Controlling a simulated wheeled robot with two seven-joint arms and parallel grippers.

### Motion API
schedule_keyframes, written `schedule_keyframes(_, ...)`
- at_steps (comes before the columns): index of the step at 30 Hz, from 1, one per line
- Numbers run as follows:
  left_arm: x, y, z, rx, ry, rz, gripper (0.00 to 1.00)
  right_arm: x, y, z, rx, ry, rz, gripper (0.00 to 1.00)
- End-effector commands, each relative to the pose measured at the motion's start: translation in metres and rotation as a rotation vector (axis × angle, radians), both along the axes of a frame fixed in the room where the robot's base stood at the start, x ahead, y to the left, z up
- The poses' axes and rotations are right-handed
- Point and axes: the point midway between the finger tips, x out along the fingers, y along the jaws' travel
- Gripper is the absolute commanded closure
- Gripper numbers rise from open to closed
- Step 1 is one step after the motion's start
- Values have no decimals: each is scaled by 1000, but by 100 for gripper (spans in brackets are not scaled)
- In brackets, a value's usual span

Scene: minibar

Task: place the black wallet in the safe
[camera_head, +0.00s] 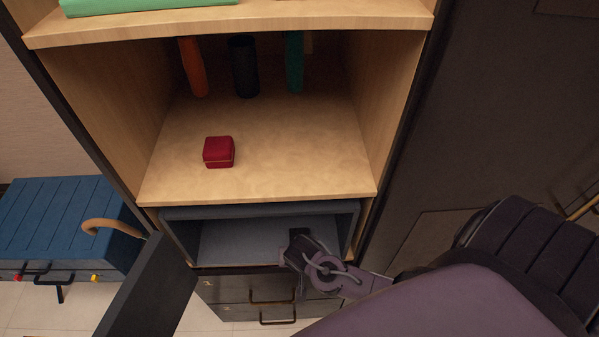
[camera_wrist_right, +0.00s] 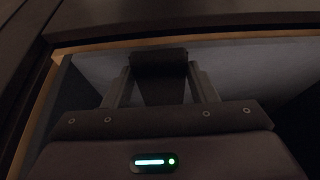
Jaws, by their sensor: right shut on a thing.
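The safe (camera_head: 225,243) is a dark grey box with a lighter grey floor, under the wooden shelf. Its dark door (camera_head: 150,288) stands open to the left. My right gripper (camera_head: 302,240) is at the right part of the safe's opening. In the right wrist view my right gripper (camera_wrist_right: 160,88) is shut on the black wallet (camera_wrist_right: 159,63), which is held between the two fingers. The safe's interior lies beyond it. In the head view the wallet is mostly hidden by my gripper and hard to make out. My left gripper is out of view.
A red box (camera_head: 219,152) sits on the wooden shelf (camera_head: 275,165) above the safe. Orange, black and green upright items stand behind it. Drawers (camera_head: 235,290) with dark handles are below. A blue slatted bench (camera_head: 65,220) and a curved wooden handle (camera_head: 112,226) are at left.

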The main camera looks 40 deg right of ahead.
Motion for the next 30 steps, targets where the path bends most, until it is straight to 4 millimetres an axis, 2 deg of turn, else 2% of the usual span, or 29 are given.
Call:
schedule_keyframes(4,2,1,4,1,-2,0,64,11,-6,1,2,1,-1,72)
schedule_keyframes(9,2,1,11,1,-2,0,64,38,-23,2,2,0,-2,72)
schedule_keyframes(14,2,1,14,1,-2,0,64,36,-22,-14,1,3,2,72)
schedule_keyframes(25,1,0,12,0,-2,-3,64,36,-22,-19,2,1,1,72)
schedule_keyframes(26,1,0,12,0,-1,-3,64,36,-22,-19,2,1,1,47)
schedule_keyframes(30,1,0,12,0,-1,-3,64,36,-22,-18,2,1,1,28)
